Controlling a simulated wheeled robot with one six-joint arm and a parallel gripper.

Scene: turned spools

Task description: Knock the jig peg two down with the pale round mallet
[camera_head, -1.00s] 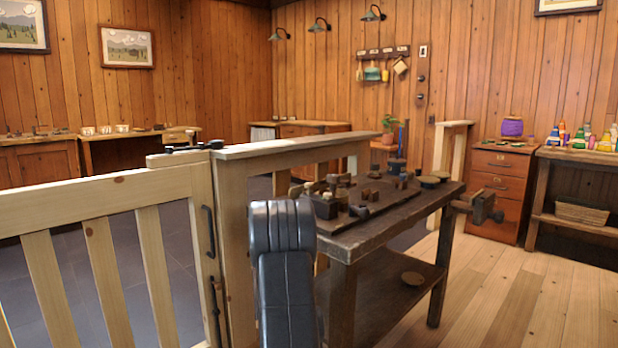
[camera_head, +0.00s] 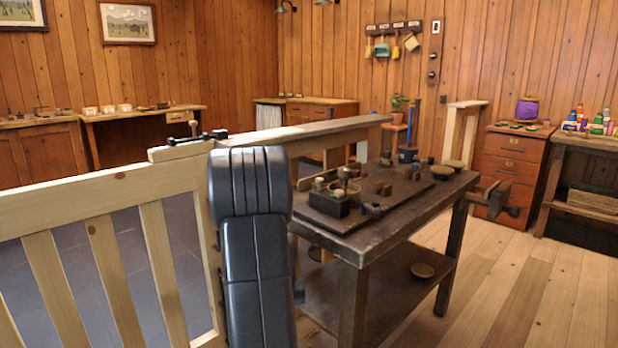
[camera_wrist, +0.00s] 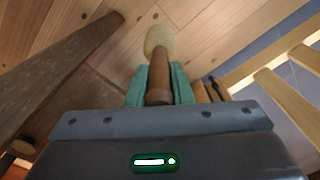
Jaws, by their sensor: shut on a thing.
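My gripper (camera_wrist: 160,76) has teal fingers shut on the brown wooden handle of the pale round mallet (camera_wrist: 161,39) in the wrist view. Its pale head points away from the wrist, over the plank floor. In the head view my black arm covers the gripper and mallet. A dark jig block (camera_head: 328,204) sits near the left end of the workbench, with small upright pegs (camera_head: 318,184) at its top. Which peg is two, I cannot tell.
The dark workbench (camera_head: 400,222) carries several small blocks and round pieces, with a vise (camera_head: 497,197) at its right end. A pale wooden railing (camera_head: 100,192) runs at left and behind the bench. Plank floor (camera_head: 500,275) is clear at right.

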